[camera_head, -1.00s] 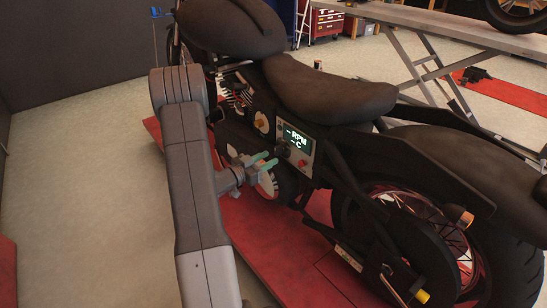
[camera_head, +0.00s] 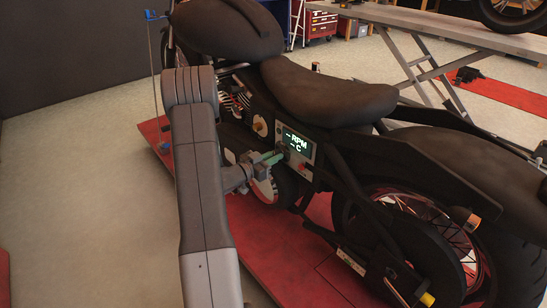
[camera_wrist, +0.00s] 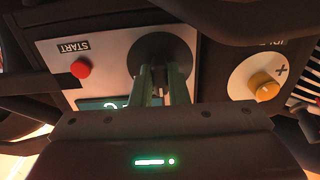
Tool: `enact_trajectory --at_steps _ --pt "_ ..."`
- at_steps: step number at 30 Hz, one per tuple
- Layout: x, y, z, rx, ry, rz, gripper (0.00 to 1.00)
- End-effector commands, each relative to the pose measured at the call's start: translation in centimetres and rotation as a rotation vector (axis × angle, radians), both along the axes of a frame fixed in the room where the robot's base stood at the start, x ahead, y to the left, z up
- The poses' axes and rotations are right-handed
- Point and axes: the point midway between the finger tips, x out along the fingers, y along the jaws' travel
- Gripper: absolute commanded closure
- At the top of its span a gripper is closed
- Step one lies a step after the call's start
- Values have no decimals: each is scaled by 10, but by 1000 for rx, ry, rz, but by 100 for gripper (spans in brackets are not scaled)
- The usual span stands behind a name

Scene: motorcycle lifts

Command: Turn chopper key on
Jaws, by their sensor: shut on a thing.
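The black chopper motorcycle (camera_head: 325,90) stands on a red lift platform. Its side panel (camera_head: 306,153) carries a lit display (camera_head: 295,141) reading "RPM" and "C", with dashes. In the wrist view, the panel has a round black key switch (camera_wrist: 160,52) and a red START button (camera_wrist: 81,67). My gripper (camera_head: 281,155) reaches the panel beside the display. In the wrist view, the green fingers of my gripper (camera_wrist: 161,82) are at the switch, shut on the key, which is mostly hidden between them. I cannot tell the key's angle.
A white dial with a yellow knob (camera_wrist: 263,87) sits beside the panel in the wrist view. Dark frame parts pass close around the panel. The rear wheel (camera_head: 430,235) is at right. Clear floor (camera_head: 85,190) lies at left.

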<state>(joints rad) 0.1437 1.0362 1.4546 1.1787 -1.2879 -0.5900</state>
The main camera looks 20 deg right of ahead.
Motion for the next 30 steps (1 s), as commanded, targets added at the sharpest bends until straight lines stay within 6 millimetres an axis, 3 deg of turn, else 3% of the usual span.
enact_trajectory --at_steps 11,30 --pt "0 0 -4 49 -142 0 100" --pt "1 1 -4 241 -693 0 100"
